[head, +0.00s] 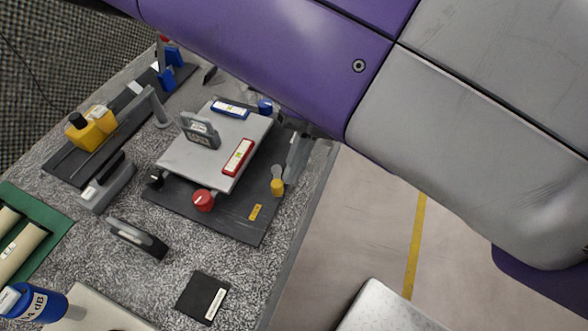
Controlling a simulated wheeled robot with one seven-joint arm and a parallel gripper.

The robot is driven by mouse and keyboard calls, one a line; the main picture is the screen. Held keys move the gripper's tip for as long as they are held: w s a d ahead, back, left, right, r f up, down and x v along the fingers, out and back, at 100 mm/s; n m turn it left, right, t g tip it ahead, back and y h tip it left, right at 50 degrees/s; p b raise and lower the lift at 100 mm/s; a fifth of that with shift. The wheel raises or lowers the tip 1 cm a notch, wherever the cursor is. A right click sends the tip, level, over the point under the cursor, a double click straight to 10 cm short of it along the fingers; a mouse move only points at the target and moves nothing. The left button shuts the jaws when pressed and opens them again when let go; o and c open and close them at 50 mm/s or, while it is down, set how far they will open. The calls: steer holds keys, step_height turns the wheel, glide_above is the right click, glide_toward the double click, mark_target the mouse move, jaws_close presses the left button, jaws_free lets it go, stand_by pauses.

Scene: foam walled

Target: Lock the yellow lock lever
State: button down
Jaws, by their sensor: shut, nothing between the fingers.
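The yellow lock lever (277,187) is at the right side of a dark base plate (225,220), under a pale raised plate (190,155). It shows as a small yellow knob with a grey upper part. A yellow label (254,212) lies on the base plate near it. My gripper (292,180) shows in part as a narrow grey shape beneath my purple arm, close to the right of the yellow lever. It is shut and empty. I cannot tell whether it touches the lever. Its upper part is hidden by my arm.
A red knob (203,200), a black knob (156,181) and a blue knob (265,106) stand around the pale plate. A grey handle (199,130) rises from it. Left are a yellow block assembly (91,126) and a green tray (52,222). The table's right edge lies near the base plate.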

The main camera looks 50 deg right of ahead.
steer(key=shift+a+f+m+t+b, duration=0.15)
steer(key=shift+a+m+t+b, duration=0.15)
steer(key=shift+b, duration=0.2)
steer(key=shift+w+a+b, duration=0.1)
steer(key=shift+a+b, duration=0.25)
steer(key=shift+b, duration=0.45)
steer(key=shift+w+a+b, duration=0.1)
steer(key=shift+a+b, duration=0.1)
steer(key=shift+b, duration=0.2)
steer(key=shift+w+a+b, duration=0.1)
steer(key=shift+a+b, duration=0.1)
steer(key=shift+b, duration=0.15)
steer(key=shift+r, duration=0.2)
